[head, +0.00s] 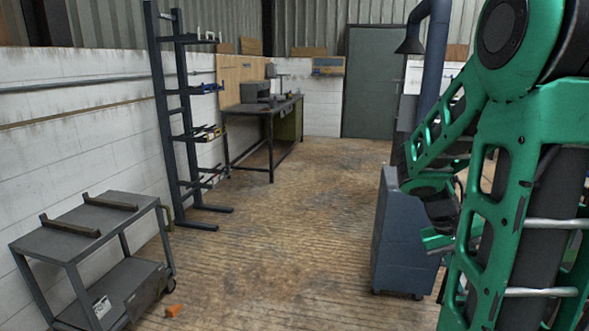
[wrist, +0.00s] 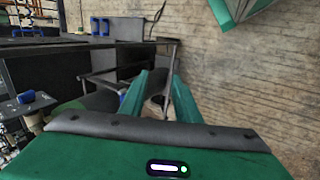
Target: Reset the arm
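My green arm fills the right side of the head view, folded with its forearm reaching down and away. My gripper (wrist: 161,76) shows in the wrist view as two green fingers standing apart, with a gap between their tips. Nothing is clearly held; dark shapes seen through the gap look like background. In the head view the arm's end is low beside a dark blue-grey cabinet (head: 397,245), partly hidden by my own arm links. I cannot tell whether it touches the cabinet.
A grey cart (head: 85,230) with two dark bars stands at the left. A dark rack (head: 168,120) with tools stands by the white wall. A workbench (head: 262,108) is behind it. An orange object (head: 173,311) lies on the floor. The middle floor is clear up to the green door (head: 372,80).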

